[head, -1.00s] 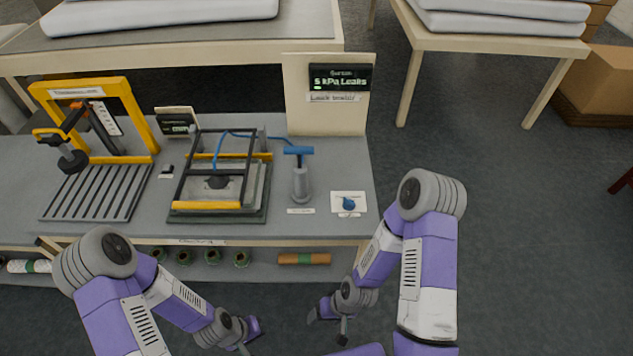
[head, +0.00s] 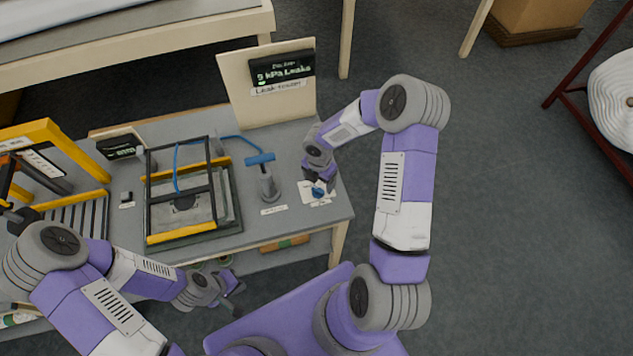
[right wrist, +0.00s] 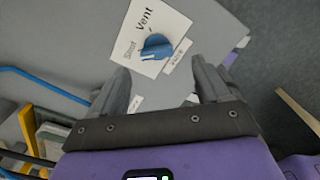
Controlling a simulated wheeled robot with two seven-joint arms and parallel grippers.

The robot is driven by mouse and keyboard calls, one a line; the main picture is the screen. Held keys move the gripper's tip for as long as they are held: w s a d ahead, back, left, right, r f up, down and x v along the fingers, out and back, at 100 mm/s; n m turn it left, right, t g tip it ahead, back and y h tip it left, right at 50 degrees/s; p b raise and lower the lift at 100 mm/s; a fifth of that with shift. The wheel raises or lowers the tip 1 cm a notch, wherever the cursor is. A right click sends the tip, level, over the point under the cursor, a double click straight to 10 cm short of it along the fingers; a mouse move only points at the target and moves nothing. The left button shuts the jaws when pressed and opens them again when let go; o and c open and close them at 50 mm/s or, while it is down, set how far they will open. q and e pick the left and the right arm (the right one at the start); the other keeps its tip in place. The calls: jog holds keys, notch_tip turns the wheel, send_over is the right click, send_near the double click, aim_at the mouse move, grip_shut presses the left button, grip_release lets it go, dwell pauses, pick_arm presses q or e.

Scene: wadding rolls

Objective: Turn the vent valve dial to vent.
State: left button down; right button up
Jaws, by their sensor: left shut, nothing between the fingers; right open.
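The vent valve dial (head: 318,192) is a small blue knob on a white plate at the bench's right front corner. In the right wrist view the dial (right wrist: 156,46) sits on its plate (right wrist: 170,22), with the words "Vent" and "Shut" beside it. I cannot tell for sure which word the dial points to. My right gripper (head: 319,184) is over the plate, close to the dial. In the wrist view its fingers (right wrist: 163,84) are apart and empty, with the dial ahead of the gap. My left gripper (head: 236,292) is shut and empty in front of the bench.
A grey post with a blue handle (head: 261,160) stands left of the dial. A framed press (head: 195,236) is further left, and a leak tester board (head: 235,85) stands behind. A blue hose runs between them. Open floor (head: 490,200) lies to the right.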

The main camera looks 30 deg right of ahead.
aim_at(318, 189)
jog(key=f, duration=0.4)
jog(key=shift+w+f, duration=0.2)
jog(key=shift+w, duration=0.1)
pick_arm(q)
jog(key=shift+w+f, duration=0.15)
jog(key=shift+f, duration=0.1)
pick_arm(e)
jog(key=shift+s+f, duration=0.15)
jog(key=shift+f, duration=0.15)
pick_arm(q)
jog(key=shift+w, duration=0.1)
pick_arm(e)
jog(key=shift+c, duration=0.2)
jog(key=c, duration=1)
